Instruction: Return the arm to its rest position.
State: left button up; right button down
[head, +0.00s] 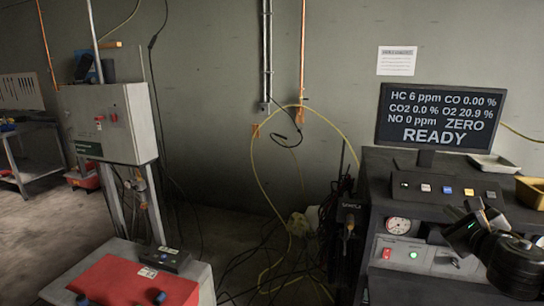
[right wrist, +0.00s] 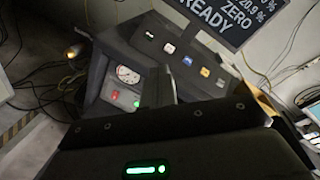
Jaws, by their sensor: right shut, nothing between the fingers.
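My right gripper (head: 458,232) comes in from the right edge in the head view, over the front right of the dark analyser console (head: 376,185). It is shut and holds nothing. In the right wrist view its dark body fills the bottom, with a lit green bar, and the shut fingers (right wrist: 157,88) point at the console's front, near the gauge (right wrist: 128,75). I cannot tell whether they touch it. My left gripper is not in view.
The console carries a row of buttons (head: 447,190), a red switch (head: 387,253), a green light (head: 413,254) and a monitor (head: 437,115) reading READY. A yellow tray (head: 531,191) sits at right. Cables cover the floor between.

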jog(key=s+a+f+m+g+y, duration=0.1)
jog(key=s+a+f+m+g, duration=0.15)
jog(key=f+m, duration=0.45)
jog(key=s+a+f+m+g, duration=0.15)
jog(key=a+f+m, duration=0.3)
jog(key=f, duration=0.45)
jog(key=s+a+f+m+g+y, duration=0.1)
jog(key=s+a+f+m, duration=0.2)
jog(key=f+m, duration=0.45)
jog(key=s+a+f+m+g+y, duration=0.1)
jog(key=s+a+f+m+g, duration=0.35)
jog(key=s+f+m, duration=0.5)
jog(key=s+a+f+m+g, duration=0.3)
jog(key=s+a+f+m, duration=0.25)
jog(key=s+m, duration=0.7)
jog(key=s+f+g, duration=0.1)
jog(key=s+f, duration=0.1)
jog(key=f, duration=1.2)
jog(key=s+f+g, duration=0.1)
jog(key=s+f, duration=0.1)
jog(key=f, duration=1.1)
jog(key=s+d+f+n, duration=0.1)
jog(key=s+d+f, duration=0.2)
jog(key=s+f, duration=1.2)
jog(key=shift+s+d+f+g, duration=0.15)
jog(key=shift+s+f+g, duration=0.1)
jog(key=shift+s+g, duration=0.15)
